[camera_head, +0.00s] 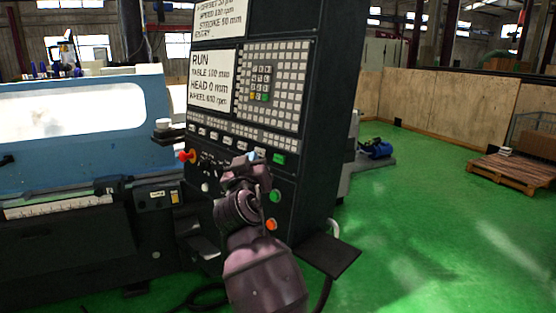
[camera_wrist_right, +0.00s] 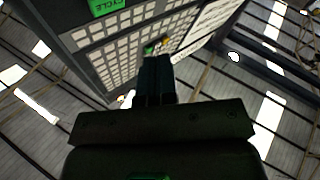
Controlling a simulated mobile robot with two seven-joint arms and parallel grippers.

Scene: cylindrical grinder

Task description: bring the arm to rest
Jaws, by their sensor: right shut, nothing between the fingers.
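My right arm comes up from the bottom middle of the head view. Its gripper (camera_head: 250,160) is in front of the lower part of the grinder's control panel (camera_head: 318,120), near the row of buttons. In the right wrist view the gripper's fingers (camera_wrist_right: 157,68) are together with nothing between them. They point up past the panel's key grid (camera_wrist_right: 120,60). I cannot tell whether the gripper touches the panel. My left gripper is in neither view.
A red knob (camera_head: 186,156), green button (camera_head: 274,197) and orange button (camera_head: 271,225) are around my right arm. The blue grinder (camera_head: 150,95) stands at left. Green floor (camera_head: 420,220) is open at right, with a pallet (camera_head: 515,170) and a blue motor (camera_head: 377,148) farther back.

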